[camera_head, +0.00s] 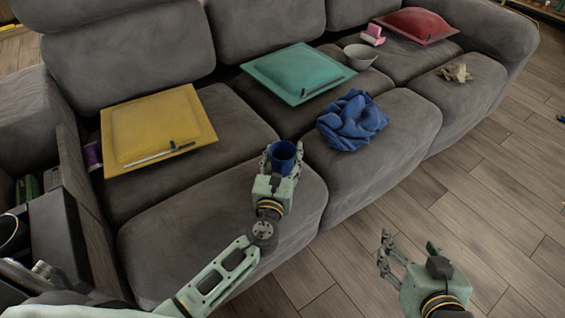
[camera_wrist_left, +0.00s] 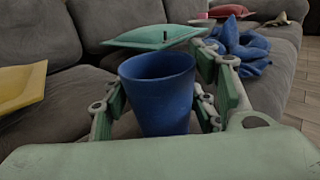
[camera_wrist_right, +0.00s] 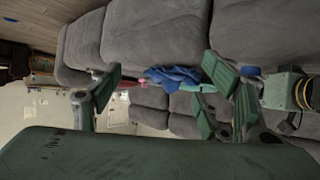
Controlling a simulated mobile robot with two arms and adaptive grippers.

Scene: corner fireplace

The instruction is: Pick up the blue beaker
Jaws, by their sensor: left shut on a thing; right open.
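The blue beaker (camera_head: 283,154) is between the fingers of my left gripper (camera_head: 282,158), over the front of the grey sofa's seat. In the left wrist view the beaker (camera_wrist_left: 158,88) stands upright with its open rim up, and the fingers of the left gripper (camera_wrist_left: 160,100) are on both sides of it, shut on it. Whether its base touches the cushion is hidden. My right gripper (camera_head: 409,252) is open and empty over the wooden floor in front of the sofa. Its spread fingers also show in the right wrist view (camera_wrist_right: 165,95).
On the grey sofa (camera_head: 190,235) lie a yellow cushion (camera_head: 180,115), a teal cushion (camera_head: 298,70), a crumpled blue cloth (camera_head: 351,120), a grey bowl (camera_head: 360,56), a pink object (camera_head: 373,35), a red cushion (camera_head: 417,25) and a beige object (camera_head: 458,73).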

